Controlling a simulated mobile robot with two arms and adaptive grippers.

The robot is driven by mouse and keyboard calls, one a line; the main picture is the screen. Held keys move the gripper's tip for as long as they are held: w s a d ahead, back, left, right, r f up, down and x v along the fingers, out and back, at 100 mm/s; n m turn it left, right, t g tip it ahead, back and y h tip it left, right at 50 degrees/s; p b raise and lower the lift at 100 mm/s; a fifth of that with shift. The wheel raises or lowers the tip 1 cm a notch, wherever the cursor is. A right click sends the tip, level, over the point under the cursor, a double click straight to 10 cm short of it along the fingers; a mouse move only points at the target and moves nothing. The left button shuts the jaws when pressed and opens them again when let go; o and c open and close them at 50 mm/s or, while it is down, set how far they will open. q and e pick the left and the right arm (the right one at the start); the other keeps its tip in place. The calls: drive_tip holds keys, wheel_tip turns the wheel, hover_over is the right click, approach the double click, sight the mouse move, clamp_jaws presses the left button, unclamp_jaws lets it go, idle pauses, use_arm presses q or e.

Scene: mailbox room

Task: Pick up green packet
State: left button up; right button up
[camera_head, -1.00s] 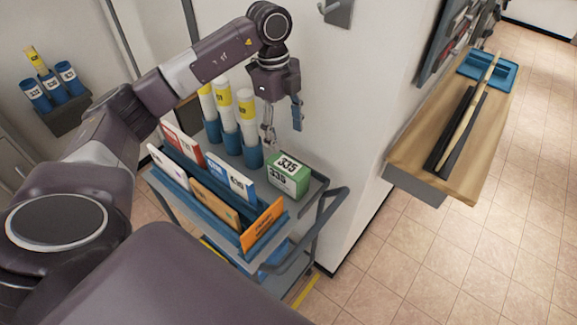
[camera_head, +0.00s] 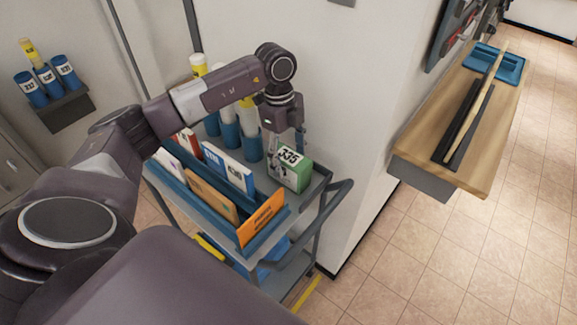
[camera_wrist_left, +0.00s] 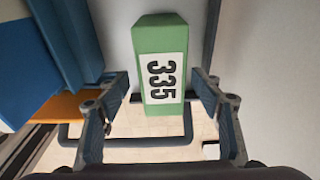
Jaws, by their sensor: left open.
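In the left wrist view the packet (camera_wrist_left: 160,65) lies ahead, between the lines of the two fingers. My left gripper (camera_head: 285,145) is open above and just behind the packet in the head view. In the left wrist view its fingers (camera_wrist_left: 160,110) are spread wide with nothing held between them. From these views I cannot tell whether a finger touches the packet. My right gripper is not in view.
The cart (camera_head: 322,190) also carries upright envelopes in a blue rack (camera_head: 235,176), an orange envelope (camera_head: 261,218) and tubes in blue cups (camera_head: 229,133). A wall stands close behind. A wooden shelf (camera_head: 420,135) with long sticks and a blue tray (camera_head: 497,62) is at the right.

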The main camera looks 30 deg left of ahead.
use_arm(q)
drive_tip(key=shift+f, duration=0.6)
wheel_tip(320, 180, down, 5)
drive_tip(key=shift+w+d+r+p, duration=0.1)
drive_tip(key=shift+w+r+p, duration=0.05)
drive_tip(key=shift+p, duration=0.65)
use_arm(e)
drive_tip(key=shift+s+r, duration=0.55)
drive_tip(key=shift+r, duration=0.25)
use_arm(q)
drive_tip(key=shift+c, duration=1.1)
drive_tip(key=c, duration=1.2)
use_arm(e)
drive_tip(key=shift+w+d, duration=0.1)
use_arm(q)
drive_tip(key=shift+r, duration=0.1)
drive_tip(key=shift+c, duration=0.2)
